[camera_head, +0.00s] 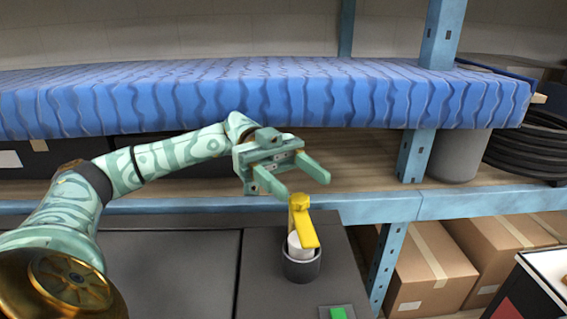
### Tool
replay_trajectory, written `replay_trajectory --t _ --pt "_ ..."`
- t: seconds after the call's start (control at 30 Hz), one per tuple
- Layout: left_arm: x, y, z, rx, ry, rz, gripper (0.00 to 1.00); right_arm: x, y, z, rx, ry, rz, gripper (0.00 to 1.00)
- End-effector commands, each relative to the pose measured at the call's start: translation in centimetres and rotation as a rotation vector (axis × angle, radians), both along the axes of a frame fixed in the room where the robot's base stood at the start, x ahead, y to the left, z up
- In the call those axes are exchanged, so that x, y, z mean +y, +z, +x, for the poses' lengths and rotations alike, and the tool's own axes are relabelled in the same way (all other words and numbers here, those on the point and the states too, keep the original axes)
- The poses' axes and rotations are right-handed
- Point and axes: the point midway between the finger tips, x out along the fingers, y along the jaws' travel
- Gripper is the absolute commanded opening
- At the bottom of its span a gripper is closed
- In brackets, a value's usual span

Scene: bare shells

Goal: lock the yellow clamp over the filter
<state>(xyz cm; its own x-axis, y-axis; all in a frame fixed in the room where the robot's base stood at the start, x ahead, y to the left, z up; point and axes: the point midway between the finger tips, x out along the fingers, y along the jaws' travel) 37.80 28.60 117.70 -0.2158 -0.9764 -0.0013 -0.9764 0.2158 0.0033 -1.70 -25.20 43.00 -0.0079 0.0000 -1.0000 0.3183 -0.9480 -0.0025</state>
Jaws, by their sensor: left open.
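The yellow clamp (304,222) stands tilted up at the white filter (299,246), its upper end rising above it. The filter sits in a dark round cup (300,268) on the dark worktop. My left gripper (308,184) is open, with its two pale green fingers pointing right and down. Its near fingertip shows just left of the clamp's top; I cannot tell whether they touch. Nothing shows between the fingers. My right gripper is not in view.
A green block (338,313) on a grey plate lies near the front edge of the view. Behind stands a blue-framed shelf (450,204) with a blue ridged slab (300,95) above. Cardboard boxes (430,270) stand at the right. The worktop's left part is clear.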

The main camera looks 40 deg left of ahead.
Motion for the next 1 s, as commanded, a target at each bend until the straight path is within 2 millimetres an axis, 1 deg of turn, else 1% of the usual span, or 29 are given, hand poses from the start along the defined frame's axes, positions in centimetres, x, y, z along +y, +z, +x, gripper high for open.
replay_trajectory --t 0.03,0.1,0.23,0.4,0.63,0.67,0.7,0.77,0.8,0.83,0.87,1.0 --pt "-0.7 0.9 -1.1 0.0 -0.003 0.003 0.56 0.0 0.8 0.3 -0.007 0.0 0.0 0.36" --pt "-1.5 1.4 -2.2 -0.001 -0.002 0.004 0.56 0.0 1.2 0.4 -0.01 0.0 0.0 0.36" --pt "-2.6 2.1 -3.6 0.0 -0.001 0.002 0.56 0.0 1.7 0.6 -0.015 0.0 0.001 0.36" --pt "-3.3 2.3 -4.3 -0.001 0.001 0.001 0.56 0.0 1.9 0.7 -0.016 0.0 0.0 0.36" --pt "-3.3 2.3 -4.3 -0.001 0.001 0.0 0.56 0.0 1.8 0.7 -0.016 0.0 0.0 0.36" --pt "-3.3 2.3 -4.3 -0.001 0.001 0.0 0.53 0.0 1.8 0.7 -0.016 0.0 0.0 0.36" --pt "-3.3 2.4 -4.3 -0.002 0.001 0.0 0.42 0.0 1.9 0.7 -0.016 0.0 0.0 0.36" --pt "-3.3 3.0 -4.4 -0.012 0.001 -0.001 0.26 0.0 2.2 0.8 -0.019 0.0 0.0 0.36" --pt "-3.3 3.7 -4.5 -0.023 -0.001 -0.003 0.14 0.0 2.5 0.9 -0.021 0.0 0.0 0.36" --pt "-3.4 4.3 -4.6 -0.034 -0.003 -0.007 0.06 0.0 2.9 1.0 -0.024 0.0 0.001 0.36" --pt "-3.5 5.1 -4.6 -0.045 -0.006 -0.012 0.0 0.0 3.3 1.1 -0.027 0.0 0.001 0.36" --pt "-4.3 8.6 -5.0 -0.109 -0.03 -0.027 0.0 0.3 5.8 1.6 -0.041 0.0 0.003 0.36"
